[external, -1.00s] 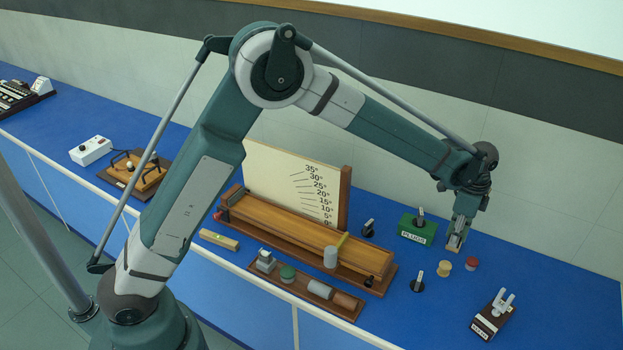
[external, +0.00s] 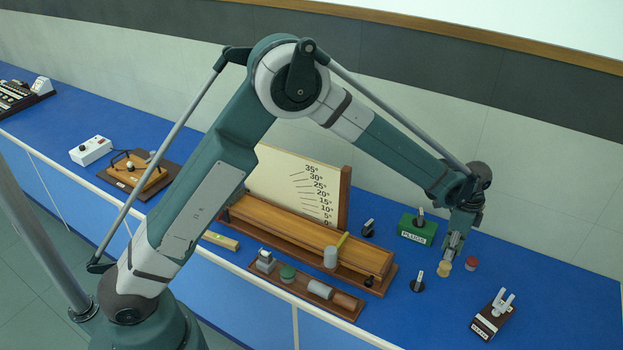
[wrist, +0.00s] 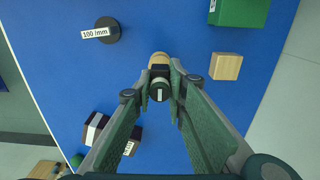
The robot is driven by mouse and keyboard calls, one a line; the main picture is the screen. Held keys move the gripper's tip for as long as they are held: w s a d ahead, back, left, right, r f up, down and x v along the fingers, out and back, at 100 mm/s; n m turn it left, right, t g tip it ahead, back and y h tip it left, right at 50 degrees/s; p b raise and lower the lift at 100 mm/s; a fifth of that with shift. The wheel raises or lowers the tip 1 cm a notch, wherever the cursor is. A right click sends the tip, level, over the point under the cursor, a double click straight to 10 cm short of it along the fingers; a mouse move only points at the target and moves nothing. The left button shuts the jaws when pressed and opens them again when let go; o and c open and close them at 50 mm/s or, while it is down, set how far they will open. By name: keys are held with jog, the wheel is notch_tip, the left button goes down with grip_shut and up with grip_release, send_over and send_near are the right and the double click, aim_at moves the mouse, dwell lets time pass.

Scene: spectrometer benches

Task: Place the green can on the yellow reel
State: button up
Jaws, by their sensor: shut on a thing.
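My gripper (external: 451,251) points down over the yellow reel (external: 444,267) at the right of the bench. In the wrist view its fingers are shut on a small dark can (wrist: 160,84) with a pale label, which I take for the green can. The yellow reel (wrist: 160,60) shows just beyond the can, partly covered by it and the fingertips. In the external view the gripper hides the can. I cannot tell whether the can touches the reel.
A red-topped piece (external: 471,264) stands close right of the reel. A black disc stand (external: 417,285) is to the left, a green box (external: 412,236) behind. A wooden block (wrist: 226,66) is nearby. A labelled dark box (external: 493,318) stands in front; blue bench is clear between.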

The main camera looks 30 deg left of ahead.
jog(key=shift+f, duration=1.85)
jog(key=shift+f, duration=0.15)
jog(key=o, duration=0.8)
jog(key=shift+o, duration=0.2)
notch_tip(320, 180, up, 12)
jog(key=shift+r, duration=0.15)
